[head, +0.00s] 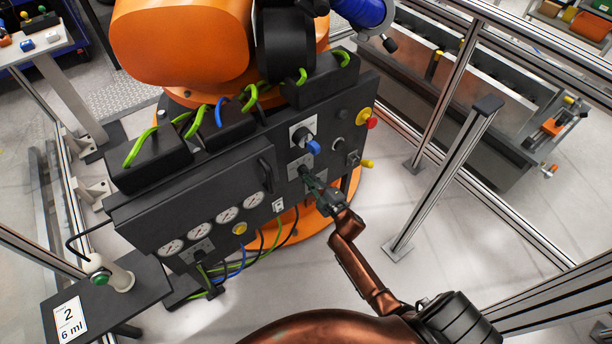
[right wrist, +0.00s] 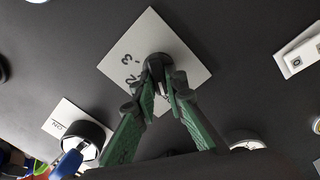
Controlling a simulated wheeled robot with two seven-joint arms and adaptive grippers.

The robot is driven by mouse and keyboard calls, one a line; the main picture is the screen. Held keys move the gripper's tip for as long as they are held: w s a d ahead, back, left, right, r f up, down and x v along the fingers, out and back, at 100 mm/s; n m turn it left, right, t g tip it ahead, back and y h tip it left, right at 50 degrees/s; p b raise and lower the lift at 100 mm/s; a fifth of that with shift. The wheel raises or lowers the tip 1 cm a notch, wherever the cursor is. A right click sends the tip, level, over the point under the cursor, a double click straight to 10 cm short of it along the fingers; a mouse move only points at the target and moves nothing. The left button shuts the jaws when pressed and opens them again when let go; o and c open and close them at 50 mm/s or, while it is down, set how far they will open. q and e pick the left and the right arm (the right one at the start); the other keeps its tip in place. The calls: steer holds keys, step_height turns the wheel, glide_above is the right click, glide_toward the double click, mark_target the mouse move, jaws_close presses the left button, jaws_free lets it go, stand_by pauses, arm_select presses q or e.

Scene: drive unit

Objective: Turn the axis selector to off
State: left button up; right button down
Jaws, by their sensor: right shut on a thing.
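The axis selector is a small black knob (right wrist: 157,62) on a pale square plate (right wrist: 188,45) with digits such as 2 and 3 in the right wrist view. In the head view its plate (head: 293,172) is on the front of the dark control cabinet, below the blue-handled switch. My right gripper (right wrist: 162,78) has its green fingers closed around the knob; it also shows in the head view (head: 306,174). The fingers hide part of the knob and plate, and I cannot tell which position it points to. My left gripper is not in view.
The blue-handled switch (head: 312,146) sits just above the gripper. A red and yellow button (head: 370,123) and a yellow-tipped lever (head: 366,163) are to the right. Several gauges (head: 199,230) are at lower left. Metal fence posts (head: 440,180) stand at the right.

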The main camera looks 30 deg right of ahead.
steer(key=c, duration=2)
jaws_free()
steer(key=shift+o, duration=0.2)
steer(key=s, duration=1.2)
steer(key=shift+d, duration=0.45)
